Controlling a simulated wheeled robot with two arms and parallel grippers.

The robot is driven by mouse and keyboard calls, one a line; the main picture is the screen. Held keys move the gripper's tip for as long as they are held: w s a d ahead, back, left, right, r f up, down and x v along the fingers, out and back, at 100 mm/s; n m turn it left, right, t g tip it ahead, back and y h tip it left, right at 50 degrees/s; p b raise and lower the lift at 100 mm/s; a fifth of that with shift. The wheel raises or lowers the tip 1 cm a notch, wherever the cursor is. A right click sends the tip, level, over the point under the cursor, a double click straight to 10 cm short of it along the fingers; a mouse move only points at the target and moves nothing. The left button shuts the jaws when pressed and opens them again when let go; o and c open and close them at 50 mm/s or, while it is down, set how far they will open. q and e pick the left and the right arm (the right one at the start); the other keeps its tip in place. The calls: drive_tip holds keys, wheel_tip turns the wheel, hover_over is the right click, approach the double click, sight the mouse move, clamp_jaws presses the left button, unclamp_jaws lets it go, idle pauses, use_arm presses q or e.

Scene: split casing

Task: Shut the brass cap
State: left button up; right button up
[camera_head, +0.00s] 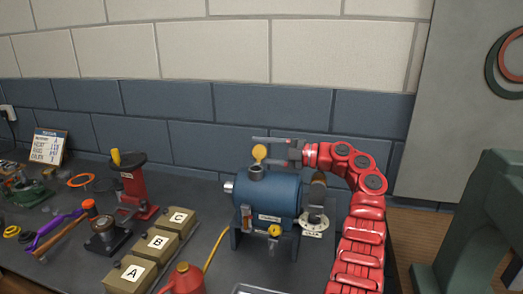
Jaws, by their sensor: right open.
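The brass cap (260,152) is a small yellow disc standing upright, open, above the dark neck (257,173) on top of the blue casing (268,200). My right gripper (272,147) comes in from the right at the height of the cap, its fingers pointing left and spread apart. The fingers are empty and beside the cap; I cannot tell whether one touches it. My right arm bends above the right end of the casing. My left gripper is out of view.
A yellow knob (275,231) sits low on the casing's front and a dial (313,224) stands at its right. Boxes A, B and C (155,240), a red oil can (184,280) and a red stand (135,185) are to the left. A block wall (220,125) stands behind.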

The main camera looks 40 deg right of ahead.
sight(257, 155)
clamp_jaws()
